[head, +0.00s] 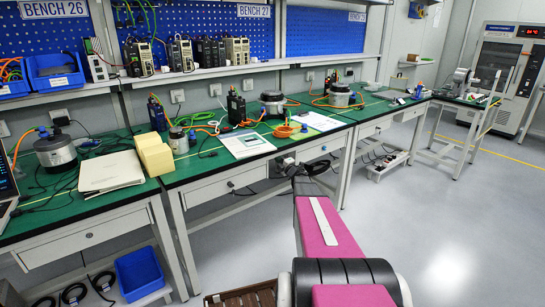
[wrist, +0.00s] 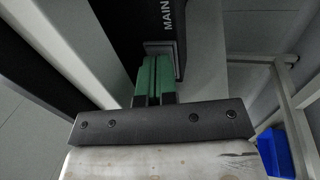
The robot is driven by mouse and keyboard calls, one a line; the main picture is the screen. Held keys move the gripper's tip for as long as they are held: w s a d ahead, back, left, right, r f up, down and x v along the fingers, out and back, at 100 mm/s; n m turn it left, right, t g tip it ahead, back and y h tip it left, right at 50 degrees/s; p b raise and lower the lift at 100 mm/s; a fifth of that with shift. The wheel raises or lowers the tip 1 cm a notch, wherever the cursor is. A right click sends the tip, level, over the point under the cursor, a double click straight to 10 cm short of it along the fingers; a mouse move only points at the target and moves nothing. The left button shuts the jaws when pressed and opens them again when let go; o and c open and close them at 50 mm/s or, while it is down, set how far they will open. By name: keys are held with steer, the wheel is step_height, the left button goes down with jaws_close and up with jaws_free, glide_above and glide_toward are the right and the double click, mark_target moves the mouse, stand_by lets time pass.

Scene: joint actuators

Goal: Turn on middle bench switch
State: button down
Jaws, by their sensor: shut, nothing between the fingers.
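In the wrist view, a dark box marked "MAIN" (wrist: 165,14) fills the top middle. In the head view, my pink arm reaches to the front edge of the middle green bench (head: 205,168). My gripper's fingers are not clear there, and the switch cannot be made out.
The bench top holds cables, devices and a white document (head: 247,144). A drawer (head: 228,186) lies under its front edge. A blue bin (head: 139,273) stands low at the left and a blue bin also shows in the wrist view (wrist: 274,153). The floor at right is clear.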

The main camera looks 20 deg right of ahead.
steer(key=shift+w+a+r, duration=0.2)
steer(key=shift+w, duration=0.35)
stand_by(0.4)
steer(key=v, duration=0.9)
stand_by(0.7)
steer(key=shift+a, duration=0.1)
steer(key=s+a+f+m+g+h, duration=0.3)
steer(key=s+a+m+g, duration=0.6)
steer(key=s, duration=0.7)
steer(key=s+a+f+m+g+h, duration=0.3)
steer(key=s+a+m+g+h, duration=0.1)
steer(key=s+a+m+g, duration=0.6)
steer(key=s+a+m, duration=0.3)
steer(key=s+a, duration=0.2)
steer(key=s, duration=0.1)
steer(key=shift+s+f+g, duration=0.2)
steer(key=shift+f+g, duration=0.05)
steer(key=shift+g, duration=0.05)
